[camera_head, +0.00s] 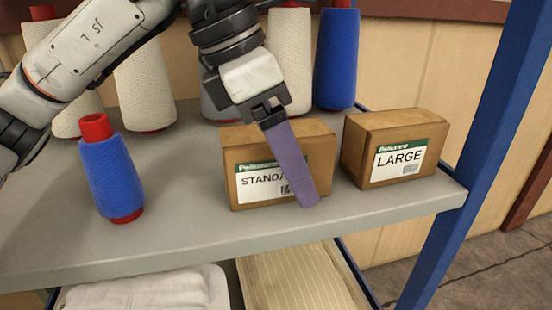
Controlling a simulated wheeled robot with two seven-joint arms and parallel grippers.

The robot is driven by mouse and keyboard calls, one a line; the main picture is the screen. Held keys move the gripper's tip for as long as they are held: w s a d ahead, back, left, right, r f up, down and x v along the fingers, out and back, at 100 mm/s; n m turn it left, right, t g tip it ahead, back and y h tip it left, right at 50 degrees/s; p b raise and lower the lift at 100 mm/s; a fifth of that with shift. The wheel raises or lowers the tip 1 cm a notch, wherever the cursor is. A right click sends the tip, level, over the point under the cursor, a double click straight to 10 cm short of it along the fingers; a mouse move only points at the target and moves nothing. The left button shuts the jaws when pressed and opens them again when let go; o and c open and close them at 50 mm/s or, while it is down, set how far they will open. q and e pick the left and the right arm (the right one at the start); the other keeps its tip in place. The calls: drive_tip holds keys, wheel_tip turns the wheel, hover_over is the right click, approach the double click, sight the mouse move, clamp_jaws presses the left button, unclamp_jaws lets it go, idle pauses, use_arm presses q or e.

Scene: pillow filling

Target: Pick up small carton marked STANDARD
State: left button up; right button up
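The small brown carton marked STANDARD (245,160) stands upright on the grey shelf, with a white and green label on its front. My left gripper (303,195) points down over it. One long purple finger crosses in front of the carton and covers the right end of the label, hiding its last letters. The other finger cannot be made out, so I cannot tell the opening. Whether the finger touches the carton is unclear. My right gripper is not in view.
A carton marked LARGE (390,150) stands close to the right. A blue spool (112,180) stands at the left; white spools (144,85) and another blue spool (337,58) stand behind. A blue post (478,150) bounds the right. The grey shelf's front strip (190,235) is clear.

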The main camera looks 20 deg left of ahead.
use_arm(q)
drive_tip(key=shift+f, duration=0.25)
drive_tip(key=shift+c, duration=0.6)
drive_tip(key=c, duration=1.1)
drive_tip(key=shift+c, duration=0.2)
